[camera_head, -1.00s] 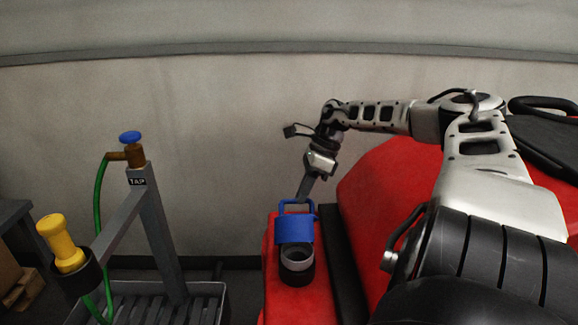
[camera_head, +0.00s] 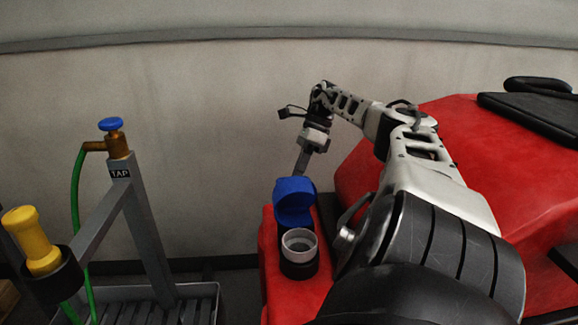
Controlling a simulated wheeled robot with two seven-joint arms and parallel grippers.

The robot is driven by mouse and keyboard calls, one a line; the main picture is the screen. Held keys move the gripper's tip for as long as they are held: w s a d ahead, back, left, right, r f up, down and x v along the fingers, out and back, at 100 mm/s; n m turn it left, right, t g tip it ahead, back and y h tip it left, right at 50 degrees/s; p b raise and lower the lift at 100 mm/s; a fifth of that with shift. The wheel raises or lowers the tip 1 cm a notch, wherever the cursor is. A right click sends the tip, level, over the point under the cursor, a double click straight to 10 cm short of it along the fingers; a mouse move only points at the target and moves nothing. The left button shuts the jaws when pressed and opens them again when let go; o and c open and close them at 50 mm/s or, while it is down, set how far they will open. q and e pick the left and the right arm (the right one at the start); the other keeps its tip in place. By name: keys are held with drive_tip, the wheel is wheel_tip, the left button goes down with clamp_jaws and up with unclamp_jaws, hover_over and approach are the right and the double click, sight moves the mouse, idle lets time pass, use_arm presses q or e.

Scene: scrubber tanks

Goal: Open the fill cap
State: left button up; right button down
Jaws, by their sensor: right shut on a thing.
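The blue fill cap (camera_head: 294,202) stands tipped up and back behind the fill neck. Its hollow underside faces me, and its handle is hidden behind it. The fill neck (camera_head: 299,255) has a pale inner rim and a black collar, and its mouth is uncovered. My right gripper (camera_head: 301,168) reaches down just behind the cap. It is shut on the cap's handle, though the cap hides the fingertips. My left gripper is not in view.
The red scrubber body (camera_head: 470,150) fills the right side. A grey stand with a blue-handled tap (camera_head: 111,125), green hose (camera_head: 77,190) and yellow nozzle (camera_head: 32,240) in a black holder is at the left. A plain wall is behind.

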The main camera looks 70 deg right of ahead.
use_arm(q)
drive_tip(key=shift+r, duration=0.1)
use_arm(e)
drive_tip(key=shift+f, duration=0.2)
drive_tip(key=c, duration=1.5)
unclamp_jaws()
drive_tip(key=shift+s, duration=0.1)
drive_tip(key=shift+r, duration=0.15)
use_arm(q)
drive_tip(key=p, duration=0.2)
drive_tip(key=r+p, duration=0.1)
drive_tip(key=p, duration=0.1)
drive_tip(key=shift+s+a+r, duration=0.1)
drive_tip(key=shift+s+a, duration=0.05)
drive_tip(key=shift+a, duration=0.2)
use_arm(e)
drive_tip(key=v, duration=0.7)
drive_tip(key=shift+d+r, duration=0.1)
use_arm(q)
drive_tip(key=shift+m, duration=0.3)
